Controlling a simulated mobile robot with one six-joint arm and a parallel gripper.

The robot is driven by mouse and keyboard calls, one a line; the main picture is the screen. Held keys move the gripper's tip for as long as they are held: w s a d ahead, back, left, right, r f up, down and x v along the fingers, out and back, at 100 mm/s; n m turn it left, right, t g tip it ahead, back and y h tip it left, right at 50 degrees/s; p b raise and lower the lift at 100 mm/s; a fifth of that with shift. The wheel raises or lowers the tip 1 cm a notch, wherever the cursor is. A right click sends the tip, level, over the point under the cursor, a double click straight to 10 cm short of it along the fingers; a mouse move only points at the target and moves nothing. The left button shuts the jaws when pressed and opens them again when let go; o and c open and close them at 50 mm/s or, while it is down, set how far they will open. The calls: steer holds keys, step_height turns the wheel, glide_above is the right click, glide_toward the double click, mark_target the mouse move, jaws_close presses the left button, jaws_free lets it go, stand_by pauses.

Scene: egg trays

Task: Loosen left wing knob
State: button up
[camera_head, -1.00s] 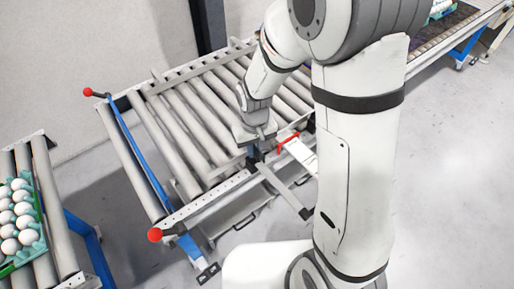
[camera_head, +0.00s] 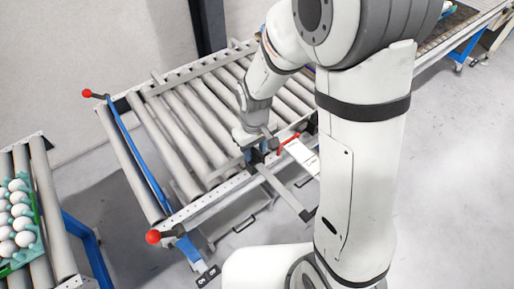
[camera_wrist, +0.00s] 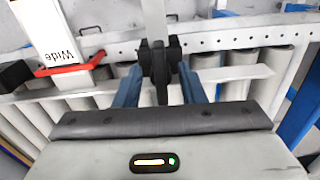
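The black wing knob (camera_wrist: 160,62) is at the rail in the upper middle of the wrist view, with its thin upright wing pointing toward me. My gripper (camera_wrist: 161,78) has its two blue fingers on either side of this wing, with gaps between wing and fingers, so it is open. In the head view my gripper (camera_head: 251,143) is low at the near side rail of the roller conveyor (camera_head: 205,207). A dark part shows just below it, but the knob's detail is too small to tell there.
A red handle (camera_wrist: 70,69) and a white plate marked "Wide" (camera_wrist: 66,30) are left of the knob in the wrist view. Red ball levers (camera_head: 153,237) stand at the conveyor's left end. An egg tray (camera_head: 33,252) sits on another conveyor at far left. Open floor lies in front.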

mark_target(255, 149)
step_height(255, 149, up, 7)
steer(key=shift+r, duration=0.45)
stand_by(0.5)
